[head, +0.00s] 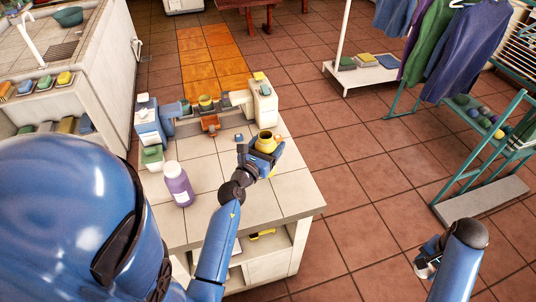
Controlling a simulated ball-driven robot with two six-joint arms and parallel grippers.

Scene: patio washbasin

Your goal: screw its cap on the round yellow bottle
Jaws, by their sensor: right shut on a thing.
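The round yellow bottle (267,139) is over the right part of the tiled counter, its dark top uncapped. My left gripper (261,153) is shut around it; the bottle's lower part is hidden by the gripper. I cannot tell whether its base touches the counter. My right gripper (425,266) is out over the floor at the lower right, well away from the bottle. It is shut on a small pale thing (424,271), too small and covered to be sure that it is the cap.
A purple bottle with a white top (177,184) stands at the counter's left. A teal rack (478,160) stands right.

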